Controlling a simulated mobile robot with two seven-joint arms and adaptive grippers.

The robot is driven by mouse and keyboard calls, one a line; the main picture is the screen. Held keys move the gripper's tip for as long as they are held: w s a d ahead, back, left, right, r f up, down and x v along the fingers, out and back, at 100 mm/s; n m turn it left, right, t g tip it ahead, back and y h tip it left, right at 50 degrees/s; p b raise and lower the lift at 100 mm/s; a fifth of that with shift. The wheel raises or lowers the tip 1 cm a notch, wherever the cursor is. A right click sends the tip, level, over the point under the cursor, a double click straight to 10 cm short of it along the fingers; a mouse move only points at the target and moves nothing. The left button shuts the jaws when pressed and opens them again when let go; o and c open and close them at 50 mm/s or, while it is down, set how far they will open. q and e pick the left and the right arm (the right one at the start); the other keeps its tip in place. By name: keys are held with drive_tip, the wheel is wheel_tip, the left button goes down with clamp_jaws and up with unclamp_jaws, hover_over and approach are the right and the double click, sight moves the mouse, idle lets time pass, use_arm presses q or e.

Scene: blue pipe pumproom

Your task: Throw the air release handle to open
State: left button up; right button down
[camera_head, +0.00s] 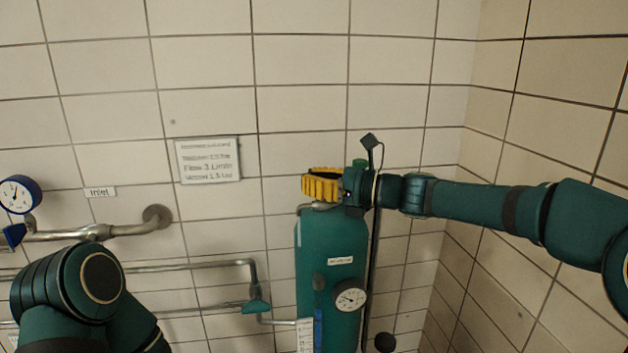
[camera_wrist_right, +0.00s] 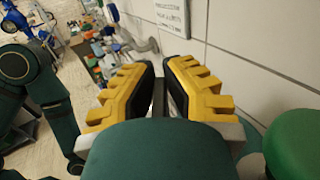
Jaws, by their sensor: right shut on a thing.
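My right gripper (camera_head: 322,187) has yellow fingers and sits just above the top of the teal tank (camera_head: 331,245). A bit of grey metal (camera_head: 318,206) shows at the tank top under the fingers. My left arm shows at the lower left of the head view, but its gripper is out of view.
A round gauge (camera_head: 350,297) is on the tank front. A green round cap (camera_wrist_right: 295,145) is right of the gripper in the wrist view. Grey pipes (camera_head: 180,267) run along the tiled wall to the left, below a sign (camera_head: 208,160). A blue gauge (camera_head: 17,195) is at far left.

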drive_tip(key=shift+r, duration=0.15)
drive_tip(key=c, duration=1)
unclamp_jaws()
drive_tip(key=shift+a, duration=0.15)
drive_tip(key=shift+c, duration=0.2)
drive_tip(key=shift+d, duration=0.35)
drive_tip(key=v, duration=1.1)
drive_tip(key=shift+s+d, duration=0.2)
